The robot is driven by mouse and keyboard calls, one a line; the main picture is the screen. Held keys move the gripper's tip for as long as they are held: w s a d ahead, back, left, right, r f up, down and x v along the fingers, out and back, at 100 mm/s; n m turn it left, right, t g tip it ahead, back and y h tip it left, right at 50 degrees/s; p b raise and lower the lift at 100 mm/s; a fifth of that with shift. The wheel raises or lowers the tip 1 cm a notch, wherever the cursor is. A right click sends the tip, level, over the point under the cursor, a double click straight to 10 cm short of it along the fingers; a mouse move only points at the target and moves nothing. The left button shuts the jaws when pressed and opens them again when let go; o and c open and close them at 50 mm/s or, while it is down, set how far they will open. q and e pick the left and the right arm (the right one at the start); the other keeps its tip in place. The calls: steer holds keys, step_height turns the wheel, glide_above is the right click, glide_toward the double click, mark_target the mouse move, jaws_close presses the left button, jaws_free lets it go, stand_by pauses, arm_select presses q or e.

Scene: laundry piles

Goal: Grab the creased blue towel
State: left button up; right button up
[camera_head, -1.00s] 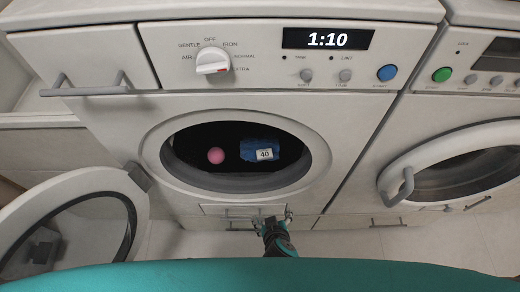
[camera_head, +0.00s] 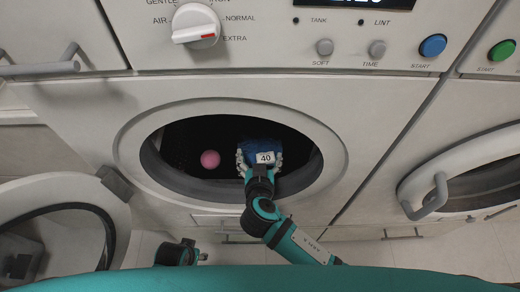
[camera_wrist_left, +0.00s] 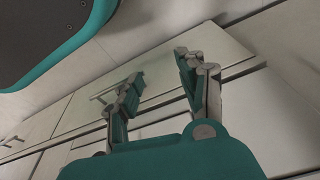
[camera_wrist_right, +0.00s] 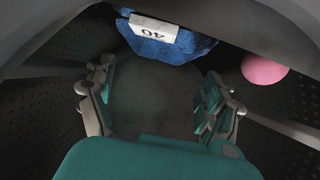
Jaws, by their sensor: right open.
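The creased blue towel (camera_head: 262,145) lies inside the drum, right of its middle in the head view, with a white tag reading 40 on its front. In the right wrist view the towel (camera_wrist_right: 170,47) is at the top, beyond my fingertips. My right gripper (camera_head: 260,160) reaches through the round opening with its fingers spread, one on each side of the towel in the head view. In the right wrist view my right gripper (camera_wrist_right: 158,78) has nothing between its fingers. My left gripper (camera_wrist_left: 155,75) is open and empty, outside the machine near the low panels.
A pink ball (camera_head: 210,159) lies in the drum left of the towel. The round rim (camera_head: 133,150) surrounds my right arm. The round door (camera_head: 115,215) stands open at the left. A second machine's door (camera_head: 415,180) is at the right.

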mark_target(260, 143)
steer(key=x, duration=0.5)
steer(key=shift+w+d+b, duration=0.1)
steer(key=shift+w+b, duration=0.25)
steer(key=shift+w, duration=0.05)
steer(key=shift+w+f, duration=0.2)
steer(key=shift+w, duration=0.15)
arm_select(q)
steer(key=shift+w+r, duration=0.2)
steer(key=shift+r, duration=0.45)
steer(key=shift+w+r, duration=0.2)
steer(key=shift+r, duration=0.4)
arm_select(e)
steer(key=shift+r, duration=0.1)
steer(key=c, duration=1.4)
steer(key=shift+o, duration=0.2)
